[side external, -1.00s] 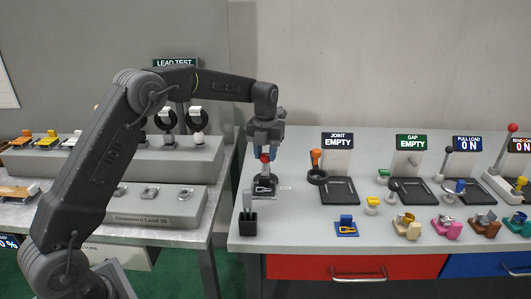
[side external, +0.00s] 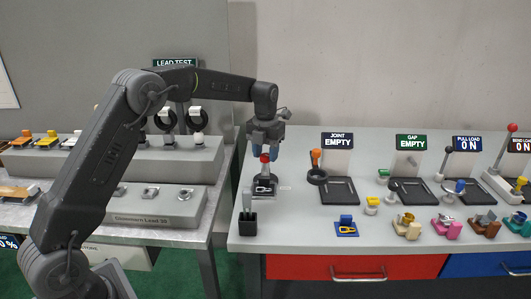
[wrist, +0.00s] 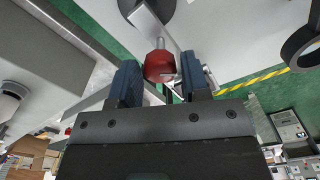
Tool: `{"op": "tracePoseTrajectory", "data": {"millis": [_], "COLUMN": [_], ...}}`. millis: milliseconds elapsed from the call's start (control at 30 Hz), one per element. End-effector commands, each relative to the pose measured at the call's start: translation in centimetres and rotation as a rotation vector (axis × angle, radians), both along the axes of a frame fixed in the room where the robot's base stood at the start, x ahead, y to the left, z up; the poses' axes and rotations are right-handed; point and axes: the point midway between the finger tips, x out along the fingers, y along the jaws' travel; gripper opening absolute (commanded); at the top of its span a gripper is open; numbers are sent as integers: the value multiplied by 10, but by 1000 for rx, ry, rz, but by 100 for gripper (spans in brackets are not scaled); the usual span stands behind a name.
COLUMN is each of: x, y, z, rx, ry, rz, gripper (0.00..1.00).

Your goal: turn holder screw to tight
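A red knob (side external: 264,157) sits at the top of a small upright holder with a dark plate (side external: 263,187) near the left end of the light grey bench. I take this knob to be the holder screw, but I cannot read its tightness. My gripper (side external: 265,146) is above the holder, pointing down, with its blue fingers apart. In the wrist view the red knob (wrist: 159,66) lies between the blue fingertips of my gripper (wrist: 160,78), with narrow gaps on both sides. The lower holder is partly hidden there.
A black cup (side external: 248,222) with grey tools stands just in front of the holder. A dark JOINT tray (side external: 340,201) with an orange-handled lever (side external: 316,160) is to the right. A blue piece (side external: 346,226) lies in front of it. Grey stepped racks (side external: 160,205) stand left.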

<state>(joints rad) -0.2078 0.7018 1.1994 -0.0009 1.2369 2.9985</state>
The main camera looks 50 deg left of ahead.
Motion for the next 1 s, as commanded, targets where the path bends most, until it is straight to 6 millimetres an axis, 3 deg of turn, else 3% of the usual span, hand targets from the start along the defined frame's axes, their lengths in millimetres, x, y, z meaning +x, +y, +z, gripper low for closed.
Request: {"op": "tracePoseTrajectory", "data": {"millis": [167,533,1000], "x": [0,0,0], "y": [0,0,0], "z": [-1,9,108], "rx": [0,1,1], "ry": [2,0,-3], "rz": [0,0,0], "gripper": [59,59,59]}}
